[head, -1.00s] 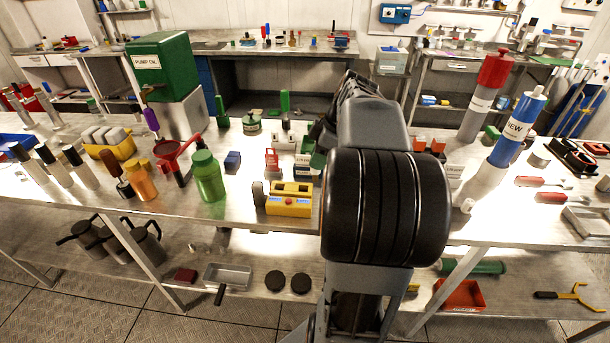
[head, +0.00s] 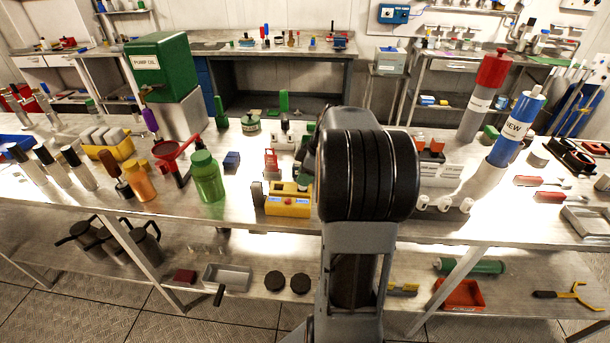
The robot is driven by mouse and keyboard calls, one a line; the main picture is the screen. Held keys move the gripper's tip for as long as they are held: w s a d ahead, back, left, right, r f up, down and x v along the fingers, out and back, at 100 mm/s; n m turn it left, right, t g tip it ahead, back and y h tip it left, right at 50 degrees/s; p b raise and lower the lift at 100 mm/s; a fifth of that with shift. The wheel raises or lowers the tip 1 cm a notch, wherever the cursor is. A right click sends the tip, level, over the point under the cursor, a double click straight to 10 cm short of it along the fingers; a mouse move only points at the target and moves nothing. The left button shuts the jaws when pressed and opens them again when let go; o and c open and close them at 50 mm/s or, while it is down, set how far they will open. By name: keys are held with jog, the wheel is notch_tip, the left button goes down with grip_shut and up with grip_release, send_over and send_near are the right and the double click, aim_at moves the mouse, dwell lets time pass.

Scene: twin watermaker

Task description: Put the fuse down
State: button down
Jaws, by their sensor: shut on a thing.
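My gripper (head: 307,170) shows only in part, at the left edge of my dark arm. It points down over the right end of a yellow box-shaped device (head: 288,207) with a red button, on the front of the steel bench (head: 230,228). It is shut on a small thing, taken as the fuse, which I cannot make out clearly. A small greenish part shows near the fingertips. I cannot tell whether the fuse touches the yellow device. Several small white cylinders (head: 445,204) stand near the bench's front edge, right of my arm.
A green bottle (head: 207,178) and a red funnel stand (head: 172,160) stand to the left. Labelled blocks with red tops (head: 432,152) stand just right of my arm, with a blue cylinder (head: 515,130) beyond.

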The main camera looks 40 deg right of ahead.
jog(key=c, duration=0.9)
grip_release()
jog(key=v, duration=1.1)
jog(key=s+a+f+m+h, duration=0.1)
jog(key=s+a+f+m, duration=0.2)
jog(key=a, duration=0.5)
jog(key=s+a+f+m+h, duration=0.1)
jog(key=s+a+f+m, duration=0.2)
jog(key=a, duration=0.5)
jog(key=s+a+f+m+h, duration=0.1)
jog(key=s+a+f+m, duration=0.2)
jog(key=a, duration=0.5)
jog(key=shift+f+p, duration=0.4)
jog(key=shift+a, duration=0.15)
